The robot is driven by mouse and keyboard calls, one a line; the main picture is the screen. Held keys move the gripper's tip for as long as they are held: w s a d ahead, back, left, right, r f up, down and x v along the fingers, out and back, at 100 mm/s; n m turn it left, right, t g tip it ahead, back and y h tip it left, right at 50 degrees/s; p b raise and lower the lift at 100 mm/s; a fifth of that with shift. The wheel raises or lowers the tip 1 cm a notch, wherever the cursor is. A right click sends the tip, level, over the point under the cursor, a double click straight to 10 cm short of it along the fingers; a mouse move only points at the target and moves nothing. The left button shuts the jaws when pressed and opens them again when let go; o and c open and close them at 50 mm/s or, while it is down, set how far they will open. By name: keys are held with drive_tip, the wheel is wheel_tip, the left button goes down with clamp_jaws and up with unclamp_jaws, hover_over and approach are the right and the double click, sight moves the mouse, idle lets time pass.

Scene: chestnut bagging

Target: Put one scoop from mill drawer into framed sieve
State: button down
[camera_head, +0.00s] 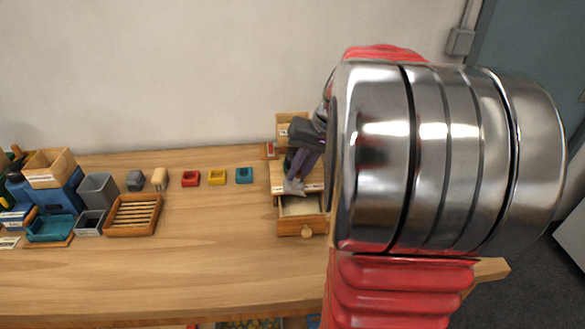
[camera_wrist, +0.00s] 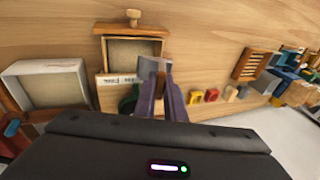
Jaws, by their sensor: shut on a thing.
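The mill drawer (camera_head: 303,228) is pulled out toward the front of the bench, with a round wooden knob. It also shows in the wrist view (camera_wrist: 160,31), its inside pale brown. My gripper (camera_head: 300,176) is shut on a grey metal scoop (camera_head: 293,187), held at the drawer's back edge. In the wrist view the scoop (camera_wrist: 150,66) shows between my purple fingers, over one corner of the drawer. I cannot tell whether the scoop holds anything. A pale-framed shallow box with a grey inside (camera_wrist: 12,76), probably the framed sieve, stands left of the drawer in the wrist view.
Red (camera_head: 190,179), yellow (camera_head: 217,178) and teal (camera_head: 244,176) blocks stand along the back. A slatted wooden tray (camera_head: 113,231) and several containers crowd the left. The front middle of the bench (camera_head: 220,260) is clear. My arm hides the right side.

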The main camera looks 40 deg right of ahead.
drive_tip(key=shift+w+a, duration=0.1)
drive_tip(key=shift+f, duration=0.15)
drive_tip(key=shift+s+d+f+y, duration=0.1)
drive_tip(key=shift+f+y, duration=0.1)
drive_tip(key=shift+f, duration=0.25)
drive_tip(key=shift+s+d+f+y, duration=0.1)
drive_tip(key=shift+f+y, duration=0.1)
drive_tip(key=shift+f, duration=0.25)
drive_tip(key=shift+t+y, duration=0.5)
drive_tip(key=shift+s+d+f, duration=0.15)
drive_tip(key=shift+f, duration=1.55)
drive_tip(key=shift+s+d+f, duration=0.1)
drive_tip(key=shift+d+f, duration=0.05)
drive_tip(key=shift+f, duration=1.5)
drive_tip(key=shift+f+g+h, duration=0.3)
drive_tip(key=shift+f+h, duration=0.3)
drive_tip(key=shift+f, duration=0.05)
drive_tip(key=shift+a+f+g+h, duration=0.3)
drive_tip(key=shift+f+g+h, duration=0.1)
drive_tip(key=shift+g+h, duration=0.55)
drive_tip(key=shift+s+d+f+g+h, duration=0.25)
drive_tip(key=shift+s+d+h, duration=0.4)
drive_tip(key=shift+d, duration=0.25)
drive_tip(key=shift+w+a+r+n+g+h, duration=0.3)
drive_tip(key=shift+w+g+h, duration=0.1)
drive_tip(key=shift+h, duration=0.2)
drive_tip(key=shift+w+a+r, duration=0.1)
drive_tip(key=shift+r, duration=2.05)
drive_tip(key=shift+w+a+r, duration=0.1)
drive_tip(key=shift+r, duration=2)
